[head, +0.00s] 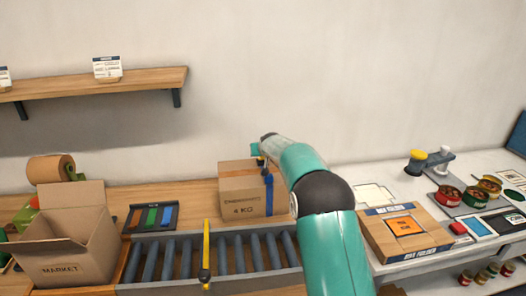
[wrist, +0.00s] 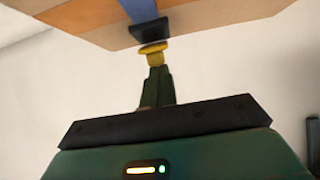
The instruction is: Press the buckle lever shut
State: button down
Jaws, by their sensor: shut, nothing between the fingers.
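A cardboard box (head: 240,190) marked 4 KG stands by the roller conveyor, with a blue strap (head: 269,195) down its right part. In the wrist view the box (wrist: 215,22) fills the top and the strap (wrist: 141,8) runs down to a black buckle (wrist: 150,31). A yellow lever (wrist: 152,48) sticks out just below the buckle. My gripper (wrist: 157,72) is shut and empty, its dark green fingertips right at the lever; I cannot tell if they touch. In the head view my arm hides the fingertips and buckle.
The roller conveyor (head: 150,262) runs in front of the box, with a yellow upright bar (head: 206,250) at it. An open MARKET carton (head: 65,245) and a tray of coloured strips (head: 152,217) are left. A flat cardboard package (head: 405,250) lies right of my arm.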

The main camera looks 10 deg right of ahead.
jog(key=shift+s+f, duration=0.2)
jog(key=shift+s, duration=0.05)
jog(key=shift+s+f+t, duration=0.15)
jog(key=shift+s+t, duration=0.05)
jog(key=shift+t, duration=0.3)
jog(key=shift+w, duration=0.2)
jog(key=shift+w, duration=0.7)
jog(key=r, duration=0.4)
jog(key=shift+s+r, duration=0.1)
jog(key=shift+s, duration=0.2)
jog(key=s+f, duration=0.1)
jog(key=s, duration=0.2)
jog(key=s+f, duration=0.1)
jog(key=s, duration=0.2)
jog(key=s+f, duration=0.1)
jog(key=s, duration=0.2)
jog(key=shift+f, duration=0.15)
